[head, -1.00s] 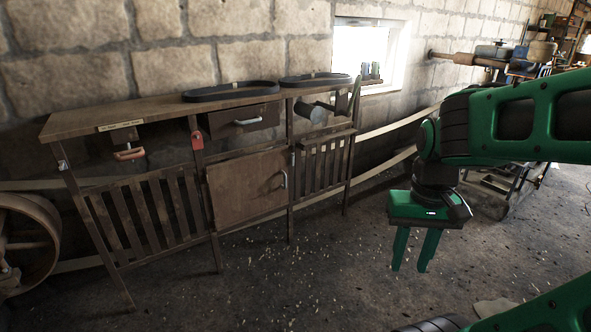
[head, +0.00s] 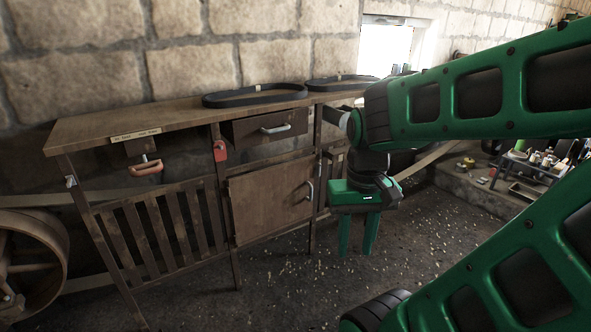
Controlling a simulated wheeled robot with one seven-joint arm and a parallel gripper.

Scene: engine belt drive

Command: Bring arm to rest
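My gripper (head: 357,250) is green and hangs pointing down at the end of my arm, right of the middle in the head view. Its two fingers are parted with a gap between them, and nothing is between them. It appears in front of the right part of the wooden workbench (head: 100,126), over the floor. My green arm links fill the right side of the view and hide part of the bench's right end.
Two black belts (head: 255,95) lie on the bench top. The bench has a drawer (head: 262,127), a cabinet door (head: 270,199), a red padlock (head: 220,151) and an orange handle (head: 145,168). A large wheel (head: 30,255) stands at left. Open floor (head: 285,285) lies before the bench.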

